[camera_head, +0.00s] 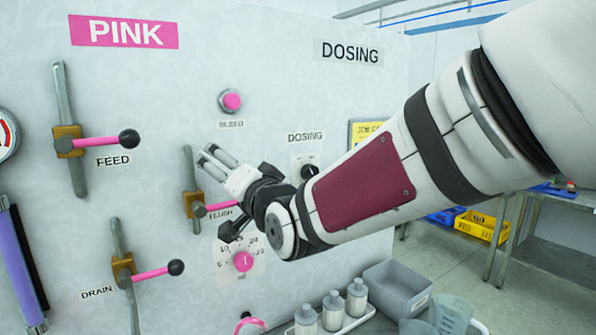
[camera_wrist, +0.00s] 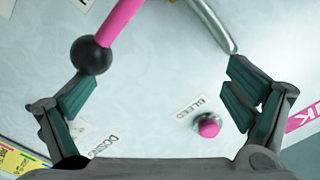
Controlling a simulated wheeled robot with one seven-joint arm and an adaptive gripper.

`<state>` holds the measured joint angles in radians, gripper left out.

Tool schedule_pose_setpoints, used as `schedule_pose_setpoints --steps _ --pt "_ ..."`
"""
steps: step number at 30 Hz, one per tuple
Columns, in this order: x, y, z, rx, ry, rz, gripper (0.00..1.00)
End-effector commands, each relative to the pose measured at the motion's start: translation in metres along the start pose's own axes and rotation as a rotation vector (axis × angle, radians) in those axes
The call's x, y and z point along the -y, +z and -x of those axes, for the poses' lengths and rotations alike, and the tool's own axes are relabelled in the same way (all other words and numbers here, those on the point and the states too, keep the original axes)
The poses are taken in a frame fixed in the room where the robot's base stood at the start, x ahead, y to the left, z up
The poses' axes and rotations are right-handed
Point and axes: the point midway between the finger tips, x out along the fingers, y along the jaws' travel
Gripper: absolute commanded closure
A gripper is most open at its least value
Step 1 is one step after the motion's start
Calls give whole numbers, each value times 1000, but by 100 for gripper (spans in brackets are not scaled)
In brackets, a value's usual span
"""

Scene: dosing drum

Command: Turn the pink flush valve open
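The pink flush lever (camera_head: 220,206) sits on a brass valve body (camera_head: 194,206) on a vertical grey pipe, above the FLUSH label (camera_head: 221,213). It points right, across the pipe. My gripper (camera_head: 218,196) is in front of it at the panel and hides its ball end in the head view. In the wrist view, the lever (camera_wrist: 122,22) enters from the top and ends in a black ball (camera_wrist: 91,55), close to one fingertip. My gripper (camera_wrist: 163,78) is open, its fingers wide apart with nothing held. I cannot tell whether a finger touches the ball.
The feed lever (camera_head: 100,142) and drain lever (camera_head: 150,273) stick out at left. The pink bleed button (camera_head: 232,101) is above and a pink dosing dial (camera_head: 243,262) below my gripper. White bottles (camera_head: 332,309) and a grey bin (camera_head: 396,289) stand at lower right.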

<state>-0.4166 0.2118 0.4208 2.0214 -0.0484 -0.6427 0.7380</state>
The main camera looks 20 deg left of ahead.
Motion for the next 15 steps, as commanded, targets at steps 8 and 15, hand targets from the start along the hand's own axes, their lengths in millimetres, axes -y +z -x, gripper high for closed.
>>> schedule_pose_setpoints --steps 8,15 --pt "22 3 1 9 -9 -1 7" --pt "26 3 1 7 -6 -1 7"
